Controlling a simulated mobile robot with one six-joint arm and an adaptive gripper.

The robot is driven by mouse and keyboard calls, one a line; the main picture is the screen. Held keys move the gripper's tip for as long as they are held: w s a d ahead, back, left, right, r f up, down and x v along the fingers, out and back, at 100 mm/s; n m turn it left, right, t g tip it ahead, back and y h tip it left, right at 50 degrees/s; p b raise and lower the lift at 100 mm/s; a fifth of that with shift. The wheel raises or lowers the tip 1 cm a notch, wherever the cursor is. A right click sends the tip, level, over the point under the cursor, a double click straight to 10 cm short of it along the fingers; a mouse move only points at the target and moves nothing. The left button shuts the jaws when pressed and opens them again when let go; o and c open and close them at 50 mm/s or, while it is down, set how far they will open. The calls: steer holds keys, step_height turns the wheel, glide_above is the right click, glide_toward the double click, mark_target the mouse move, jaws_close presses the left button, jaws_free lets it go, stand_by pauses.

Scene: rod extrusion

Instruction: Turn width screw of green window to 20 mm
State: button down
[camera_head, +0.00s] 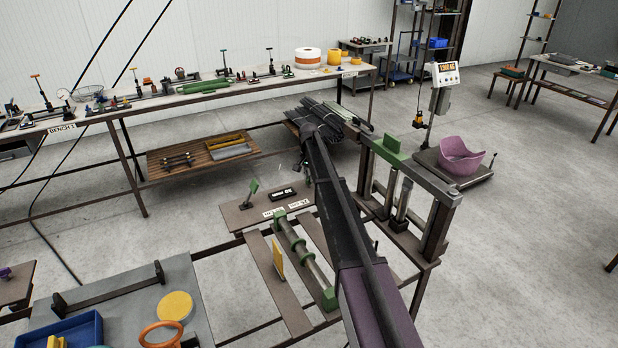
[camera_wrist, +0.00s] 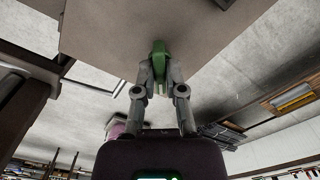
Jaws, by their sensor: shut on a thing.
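In the wrist view my gripper (camera_wrist: 159,78) is shut on a green piece (camera_wrist: 158,58), which stands out against a brown plate (camera_wrist: 120,25). I take this piece for the green screw's handle, but its link to the window is hidden. In the head view my arm runs up the middle and hides the gripped piece. A brown panel (camera_head: 235,217) left of my arm carries a tilted green paddle (camera_head: 253,187) and a black display (camera_head: 283,195); its reading is too small to tell. Green blocks with a rod (camera_head: 292,238) lie below the panel.
A green block (camera_head: 386,146) sits on the metal frame right of my arm. A scale with a purple bowl (camera_head: 461,158) stands beyond it. A long bench (camera_head: 150,103) with tools is at the back. A yellow plate (camera_head: 278,260) stands near the rod. Open floor lies between.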

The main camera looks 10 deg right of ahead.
steer(key=n, duration=0.5)
steer(key=shift+n, duration=0.4)
steer(key=n, duration=1.3)
steer(key=shift+n, duration=0.3)
steer(key=c, duration=0.7)
jaws_free()
steer(key=shift+m, duration=0.4)
